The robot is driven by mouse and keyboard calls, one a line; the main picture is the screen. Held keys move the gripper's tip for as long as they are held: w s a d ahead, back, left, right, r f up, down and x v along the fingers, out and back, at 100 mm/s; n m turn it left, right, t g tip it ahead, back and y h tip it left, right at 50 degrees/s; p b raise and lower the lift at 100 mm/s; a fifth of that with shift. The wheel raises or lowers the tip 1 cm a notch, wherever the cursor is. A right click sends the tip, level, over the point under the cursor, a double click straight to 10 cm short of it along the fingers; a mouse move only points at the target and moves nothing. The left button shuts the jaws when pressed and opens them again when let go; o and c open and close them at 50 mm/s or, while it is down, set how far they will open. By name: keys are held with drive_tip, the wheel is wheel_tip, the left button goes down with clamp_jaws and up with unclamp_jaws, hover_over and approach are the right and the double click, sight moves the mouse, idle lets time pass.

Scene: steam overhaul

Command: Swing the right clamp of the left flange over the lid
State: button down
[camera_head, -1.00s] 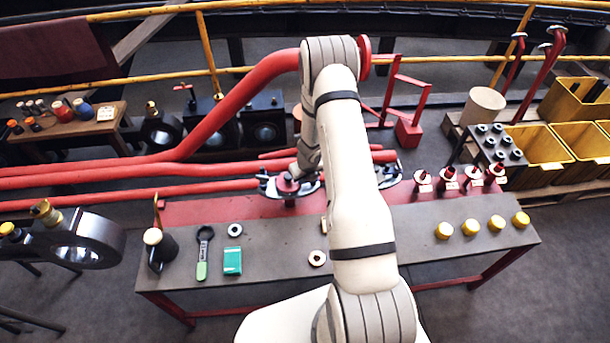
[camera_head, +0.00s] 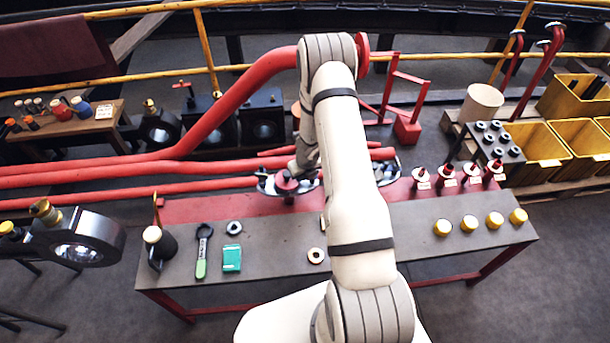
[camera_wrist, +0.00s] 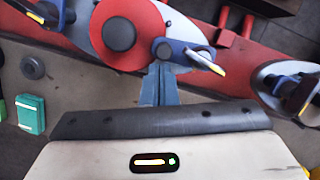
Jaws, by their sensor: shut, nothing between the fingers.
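The left flange (camera_head: 265,184) is a pale oval plate on the red rear strip of the bench. Its round red lid (camera_wrist: 140,16) has a dark central knob (camera_wrist: 118,34). The right clamp (camera_wrist: 190,55), blue with a yellow tip, points right, away from the lid, from its pivot at the lid's right edge. The left clamp (camera_wrist: 46,12) is at the upper left in the wrist view. My gripper (camera_wrist: 160,72) is shut and empty, its tips just in front of the right clamp's pivot; whether they touch it is unclear. In the head view my arm hides the fingers.
Another flange with a blue clamp (camera_wrist: 292,88) lies to the right. The bench front holds a green-handled tool (camera_head: 202,255), a teal box (camera_head: 231,258), rings and several yellow caps (camera_head: 470,225). Red pipes (camera_head: 80,172) run behind on the left.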

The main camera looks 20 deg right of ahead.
drive_tip(key=s+r+p, duration=0.1)
drive_tip(key=s+r, duration=0.5)
drive_tip(key=r, duration=0.3)
drive_tip(key=shift+s+r, duration=0.15)
drive_tip(key=shift+r, duration=0.2)
idle(0.3)
